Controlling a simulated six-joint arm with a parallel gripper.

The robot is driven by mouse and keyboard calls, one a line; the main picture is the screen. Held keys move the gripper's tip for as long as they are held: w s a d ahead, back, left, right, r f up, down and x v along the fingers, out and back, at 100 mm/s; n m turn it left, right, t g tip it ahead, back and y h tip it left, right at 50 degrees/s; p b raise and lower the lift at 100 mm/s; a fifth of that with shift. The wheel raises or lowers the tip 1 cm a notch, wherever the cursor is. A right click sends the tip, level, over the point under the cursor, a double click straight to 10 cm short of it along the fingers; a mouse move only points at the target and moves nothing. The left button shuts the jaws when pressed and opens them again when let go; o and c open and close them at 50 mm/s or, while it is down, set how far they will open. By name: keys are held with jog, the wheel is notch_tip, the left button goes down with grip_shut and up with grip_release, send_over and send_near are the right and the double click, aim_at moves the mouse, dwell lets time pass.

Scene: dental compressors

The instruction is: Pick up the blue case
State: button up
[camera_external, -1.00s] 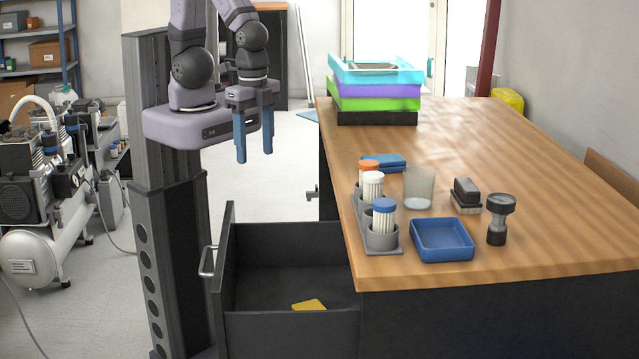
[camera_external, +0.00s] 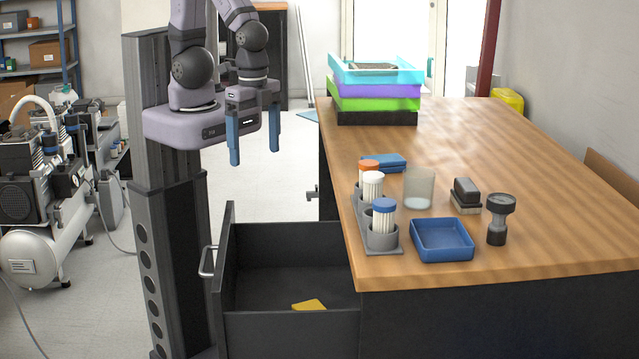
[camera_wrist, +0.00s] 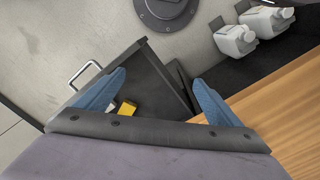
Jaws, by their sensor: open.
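The blue case (camera_external: 384,162) appears to be the flat blue object lying on the wooden table, behind the orange-capped container and left of the clear cup. A shallow open blue tray (camera_external: 442,240) also sits near the table's front edge. My gripper (camera_external: 255,155) is open and empty, fingers pointing down, left of the table and above floor level, apart from both blue things. In the wrist view, my blue fingers (camera_wrist: 160,95) are spread wide over the open drawer; neither blue thing on the table shows there.
An open dark drawer (camera_external: 290,318) holds a yellow item (camera_external: 309,305). A grey holder (camera_external: 381,243) carries capped containers. A clear cup (camera_external: 419,190), a black-topped brush-like block (camera_external: 466,195) and a dark gauge-like object (camera_external: 498,218) stand nearby. Stacked trays (camera_external: 375,92) stand at the back. The table's right side is clear.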

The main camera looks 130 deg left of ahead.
jog(key=shift+o, duration=0.8)
jog(key=w+a+r+m+t+y+p, duration=0.1)
jog(key=w+a+r+t, duration=0.15)
jog(key=w+a, duration=0.6)
jog(key=w+a+r+t+y+p, duration=0.1)
jog(key=w+a+t, duration=0.3)
jog(key=w+a, duration=0.45)
jog(key=w+a+r+m+t+p, duration=0.1)
jog(key=w+a+r+t, duration=0.15)
jog(key=w+a, duration=0.6)
jog(key=m+t+h+p, duration=0.2)
jog(key=m+h, duration=0.3)
jog(key=h, duration=0.4)
send_over(382, 156)
jog(key=s+a, duration=0.2)
jog(key=s, duration=0.2)
notch_tip(382, 156, down, 3)
jog(key=shift+w+f+p, duration=0.15)
jog(key=shift+f+p, duration=0.2)
jog(key=shift+f, duration=1.5)
jog(key=shift+w+f+p, duration=0.1)
jog(key=shift+f+p, duration=0.25)
jog(key=shift+f, duration=1.45)
jog(key=shift+w, duration=0.1)
